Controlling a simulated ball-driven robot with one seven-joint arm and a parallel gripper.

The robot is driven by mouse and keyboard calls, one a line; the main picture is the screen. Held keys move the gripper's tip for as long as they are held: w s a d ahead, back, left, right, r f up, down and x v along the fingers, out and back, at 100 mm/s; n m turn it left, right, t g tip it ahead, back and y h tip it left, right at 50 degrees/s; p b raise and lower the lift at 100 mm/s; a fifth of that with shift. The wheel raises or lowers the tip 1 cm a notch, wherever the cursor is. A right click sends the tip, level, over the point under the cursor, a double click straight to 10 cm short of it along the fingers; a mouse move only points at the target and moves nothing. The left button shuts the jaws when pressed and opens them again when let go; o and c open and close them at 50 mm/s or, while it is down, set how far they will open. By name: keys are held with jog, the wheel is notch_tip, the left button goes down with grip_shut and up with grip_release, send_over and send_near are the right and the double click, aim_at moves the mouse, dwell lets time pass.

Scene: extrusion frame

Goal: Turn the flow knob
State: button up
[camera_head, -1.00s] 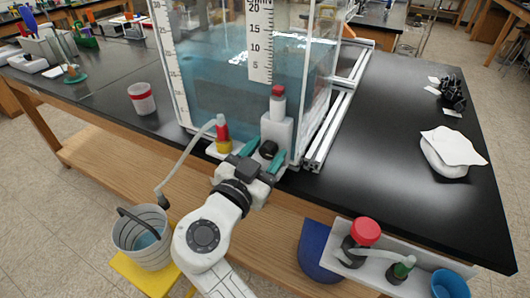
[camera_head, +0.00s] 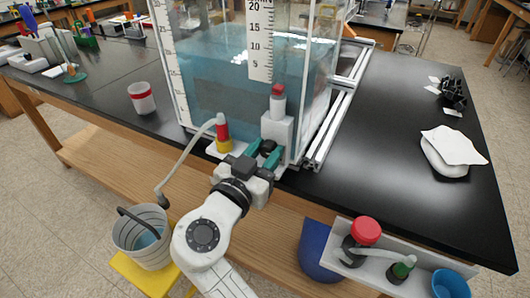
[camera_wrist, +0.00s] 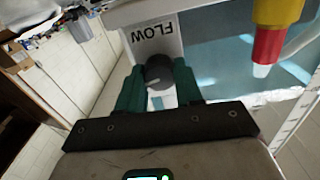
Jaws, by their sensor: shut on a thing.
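The flow knob (camera_wrist: 158,75) is dark and round with a pale pointer mark. It sits on a white block below the printed word FLOW (camera_wrist: 152,32) in the wrist view, where the lettering appears upside down. My gripper (camera_wrist: 158,88) has its two green fingers on either side of the knob and is shut on it. In the head view my gripper (camera_head: 262,156) is at the foot of the white block, with the knob (camera_head: 268,147) partly hidden between the fingers. The white block (camera_head: 277,130) stands at the front of the clear water tank (camera_head: 215,85).
A red and yellow valve (camera_head: 222,133) with a hose stands left of the knob. The hose runs down to a striped bucket (camera_head: 142,238) on a yellow stool. A shelf with bottles (camera_head: 365,231) hangs at the bench front. The right bench top (camera_head: 400,110) is mostly clear.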

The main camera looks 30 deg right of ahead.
jog(key=n+p, duration=0.1)
jog(key=n, duration=0.5)
jog(key=shift+r, duration=0.15)
jog(key=n+p, duration=0.3)
jog(key=n, duration=0.2)
jog(key=shift+w+a+n, duration=0.1)
jog(key=shift+n, duration=0.3)
jog(key=o, duration=1)
jog(key=shift+f, duration=0.2)
jog(key=shift+o, duration=0.2)
jog(key=b+v, duration=0.1)
jog(key=v, duration=0.9)
jog(key=shift+s+a, duration=0.25)
jog(key=shift+a, duration=0.05)
